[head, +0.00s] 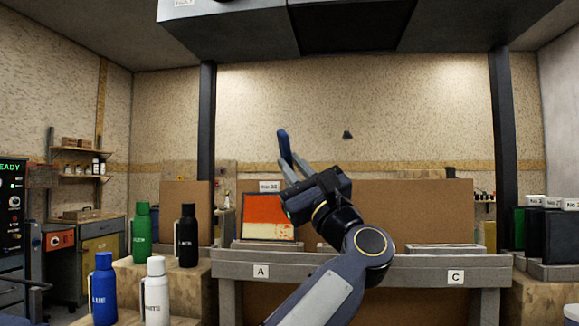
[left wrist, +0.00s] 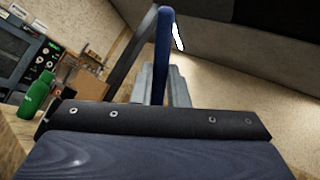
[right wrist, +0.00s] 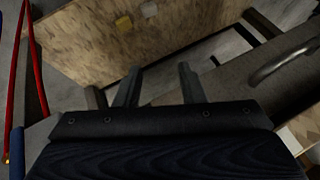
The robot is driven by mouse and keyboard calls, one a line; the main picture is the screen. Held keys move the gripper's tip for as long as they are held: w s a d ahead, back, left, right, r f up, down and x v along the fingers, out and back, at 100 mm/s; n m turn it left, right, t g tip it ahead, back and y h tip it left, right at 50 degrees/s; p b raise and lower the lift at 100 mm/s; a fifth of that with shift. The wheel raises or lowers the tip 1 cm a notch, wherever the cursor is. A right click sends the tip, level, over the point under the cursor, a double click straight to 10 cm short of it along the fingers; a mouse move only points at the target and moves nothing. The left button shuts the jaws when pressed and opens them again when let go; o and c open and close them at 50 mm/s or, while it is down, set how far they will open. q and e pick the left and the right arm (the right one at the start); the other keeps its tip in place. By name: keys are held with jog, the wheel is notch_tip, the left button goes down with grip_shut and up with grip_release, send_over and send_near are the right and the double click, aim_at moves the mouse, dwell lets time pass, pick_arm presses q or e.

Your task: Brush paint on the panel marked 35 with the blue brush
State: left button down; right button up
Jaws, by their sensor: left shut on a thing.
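The blue brush (head: 283,146) is in my left gripper (head: 289,171), raised in front of the bench, its handle pointing up. In the left wrist view the blue brush (left wrist: 163,55) stands between the fingers. The panel (head: 268,210) is mostly orange-red with a pale, patchy strip along its lower right. It stands upright on the bench's left part under a small number tag (head: 269,186), too small to read surely. The brush is apart from the panel. My right gripper (right wrist: 157,88), only in the right wrist view, is open and empty.
Green (head: 141,232), black (head: 187,236), blue (head: 103,289) and white (head: 156,290) bottles stand at left. The grey bench (head: 420,264) carries signs A and C. Tagged dark panels (head: 560,238) stand at far right. A small dark object (head: 347,135) appears against the back wall.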

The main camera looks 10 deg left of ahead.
aim_at(290, 164)
pick_arm(q)
jog(key=shift+s, duration=0.1)
jog(key=shift+s+b, duration=0.3)
jog(key=shift+b, duration=0.1)
jog(key=s+b, duration=0.2)
jog(key=s, duration=0.1)
jog(key=shift+s+d+r, duration=0.1)
jog(key=shift+s+r, duration=0.1)
jog(key=shift+s+r+b, duration=0.25)
jog(key=shift+s+b, duration=0.1)
jog(key=shift+s, duration=0.55)
jog(key=s, duration=0.1)
jog(key=s+b, duration=0.1)
jog(key=s, duration=0.1)
jog(key=shift+d+r, duration=0.1)
jog(key=shift+r, duration=0.15)
